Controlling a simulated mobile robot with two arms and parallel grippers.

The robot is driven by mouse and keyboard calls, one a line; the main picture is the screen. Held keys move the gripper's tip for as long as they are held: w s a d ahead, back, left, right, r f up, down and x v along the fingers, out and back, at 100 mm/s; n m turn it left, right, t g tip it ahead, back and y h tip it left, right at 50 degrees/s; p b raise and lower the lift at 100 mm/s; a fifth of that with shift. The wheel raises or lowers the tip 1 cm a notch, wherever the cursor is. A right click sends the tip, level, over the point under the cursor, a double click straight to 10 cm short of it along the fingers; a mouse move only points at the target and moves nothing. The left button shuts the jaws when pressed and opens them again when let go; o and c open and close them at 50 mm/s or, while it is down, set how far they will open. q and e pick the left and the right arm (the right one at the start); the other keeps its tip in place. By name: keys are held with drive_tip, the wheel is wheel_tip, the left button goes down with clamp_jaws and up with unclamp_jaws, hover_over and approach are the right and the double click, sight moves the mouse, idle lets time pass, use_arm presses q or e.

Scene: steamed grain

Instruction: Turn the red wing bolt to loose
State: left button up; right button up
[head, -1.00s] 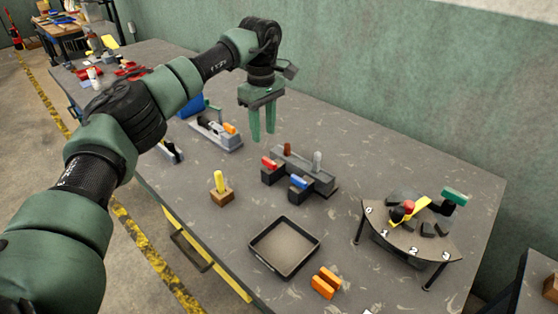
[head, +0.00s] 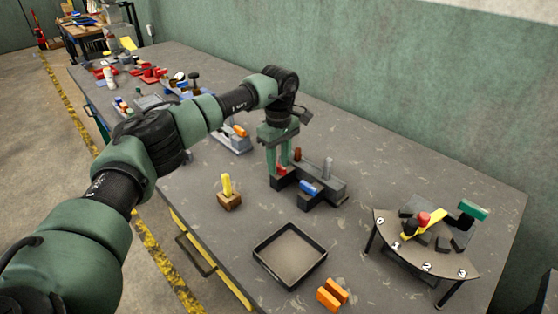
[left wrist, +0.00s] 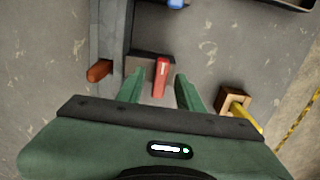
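The red wing bolt (left wrist: 160,76) sits on a dark grey stepped block (head: 322,196). In the head view the bolt (head: 281,170) is partly hidden by my gripper. My left gripper (head: 277,166) points down over the block's left end. In the left wrist view its green fingertips (left wrist: 159,82) are apart, one on each side of the red bolt, with visible gaps; I cannot tell whether they reach down to its height. A blue wing piece (head: 309,187) is on the same block, which also carries a brown peg (head: 297,154) and a grey peg (head: 327,167). My right gripper is not in view.
A wooden block with a yellow piece (head: 227,185) stands to the left. A black-rimmed tray (head: 290,255) and orange pieces (head: 332,293) lie in front. A numbered curved stand (head: 440,260) is at the right. The bench between them is clear.

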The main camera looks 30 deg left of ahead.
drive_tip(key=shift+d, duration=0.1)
use_arm(q)
clamp_jaws()
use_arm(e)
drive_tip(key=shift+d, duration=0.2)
